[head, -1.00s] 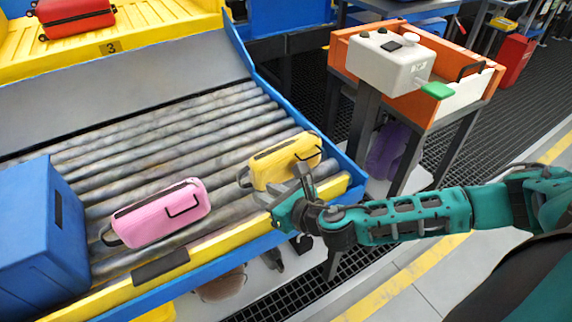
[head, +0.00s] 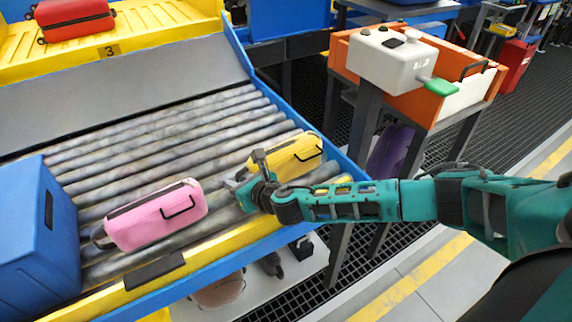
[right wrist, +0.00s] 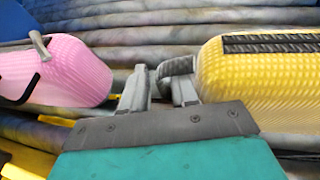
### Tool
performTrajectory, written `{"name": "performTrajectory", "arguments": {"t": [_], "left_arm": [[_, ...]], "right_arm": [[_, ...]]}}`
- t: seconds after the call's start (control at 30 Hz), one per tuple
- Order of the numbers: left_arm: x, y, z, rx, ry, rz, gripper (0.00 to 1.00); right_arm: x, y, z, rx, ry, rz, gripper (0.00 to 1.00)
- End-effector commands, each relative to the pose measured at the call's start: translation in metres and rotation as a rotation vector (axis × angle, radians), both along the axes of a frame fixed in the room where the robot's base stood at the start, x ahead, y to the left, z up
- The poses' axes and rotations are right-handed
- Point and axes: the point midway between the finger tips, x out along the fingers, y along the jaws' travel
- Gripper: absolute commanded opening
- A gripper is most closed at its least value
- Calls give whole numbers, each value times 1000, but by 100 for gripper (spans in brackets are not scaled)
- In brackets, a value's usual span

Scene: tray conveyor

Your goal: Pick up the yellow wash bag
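The yellow wash bag (head: 292,153) lies on the rollers near the right end of the conveyor. It has a dark zip and a strap at its left end. My right gripper (head: 248,172) is open at the bag's left end, between it and the pink wash bag (head: 156,215). In the right wrist view the yellow bag (right wrist: 262,82) is at the right and the open, empty fingers (right wrist: 158,90) are beside its end strap. One finger is close to the strap; I cannot tell whether they touch. My left gripper is not in view.
A blue bin (head: 35,230) stands at the left end of the rollers. A yellow front rail (head: 215,242) and a blue side edge border the conveyor. A red case (head: 72,18) lies on the yellow shelf behind. A white control box (head: 395,62) stands to the right.

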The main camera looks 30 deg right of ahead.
Motion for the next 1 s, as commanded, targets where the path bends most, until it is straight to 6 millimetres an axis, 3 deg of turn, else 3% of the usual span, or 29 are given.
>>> {"name": "performTrajectory", "arguments": {"t": [0.23, 0.53, 1.0], "left_arm": [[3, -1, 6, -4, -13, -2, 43], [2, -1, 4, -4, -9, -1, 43], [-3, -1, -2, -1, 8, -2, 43]], "right_arm": [[1, 1, 0, 1, 0, 1, 28], [1, 0, 0, 1, 0, 0, 0], [2, 0, 2, -1, -3, 0, 0]]}}
